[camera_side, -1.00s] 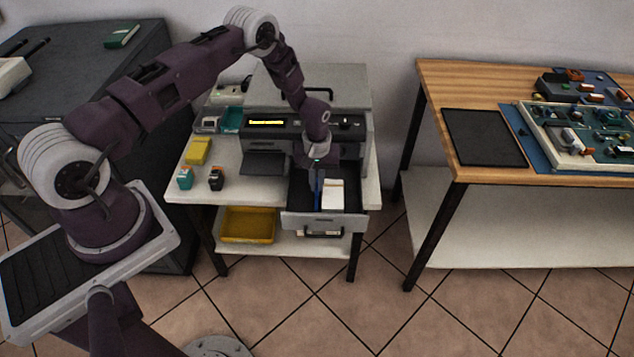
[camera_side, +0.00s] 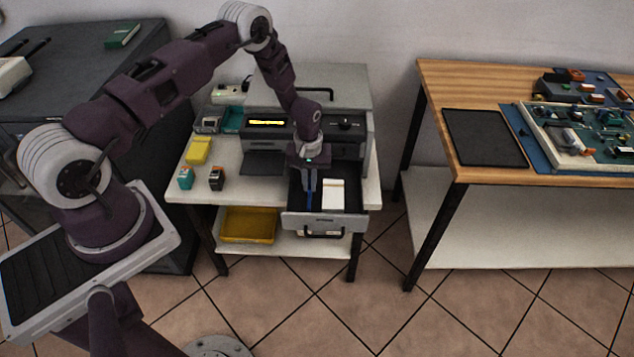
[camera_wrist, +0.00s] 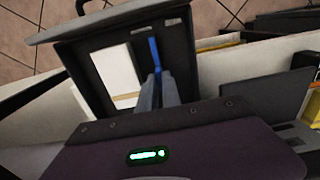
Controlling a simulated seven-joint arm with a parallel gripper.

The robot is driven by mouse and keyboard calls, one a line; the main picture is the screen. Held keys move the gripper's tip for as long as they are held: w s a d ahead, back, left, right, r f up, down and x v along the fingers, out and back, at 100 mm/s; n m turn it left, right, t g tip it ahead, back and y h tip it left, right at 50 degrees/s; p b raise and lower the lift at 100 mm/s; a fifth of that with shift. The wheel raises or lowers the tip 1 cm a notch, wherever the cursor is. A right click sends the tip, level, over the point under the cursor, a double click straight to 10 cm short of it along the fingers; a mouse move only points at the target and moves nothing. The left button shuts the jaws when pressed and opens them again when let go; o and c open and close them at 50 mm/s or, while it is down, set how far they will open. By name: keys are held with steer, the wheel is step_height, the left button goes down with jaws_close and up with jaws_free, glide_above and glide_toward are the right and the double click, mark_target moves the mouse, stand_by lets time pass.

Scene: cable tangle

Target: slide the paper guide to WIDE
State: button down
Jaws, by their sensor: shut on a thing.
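The blue paper guide (camera_side: 309,199) stands in the printer's open paper drawer (camera_side: 352,205), left of a white stack of paper (camera_side: 334,194). A gap shows between guide and paper. My gripper (camera_side: 309,186) reaches down into the drawer and is shut on the guide. In the wrist view the two grey fingers (camera_wrist: 158,92) meet at the blue guide (camera_wrist: 155,55), with the paper (camera_wrist: 115,75) to their left. The fingertips partly hide the guide's lower part. Any WIDE mark is too small to make out.
The grey printer (camera_side: 350,95) stands behind the drawer. A yellow pad (camera_side: 198,150) and two small cartridges (camera_side: 216,178) lie on the white table to the left. A yellow tray (camera_side: 248,224) sits on the shelf below. The drawer's front handle (camera_side: 322,234) sticks out.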

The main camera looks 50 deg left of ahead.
steer(key=s+a, duration=0.3)
steer(key=c, duration=1.5)
jaws_free()
steer(key=shift+r, duration=0.15)
step_height(320, 180, up, 7)
steer(key=shift+f, duration=0.1)
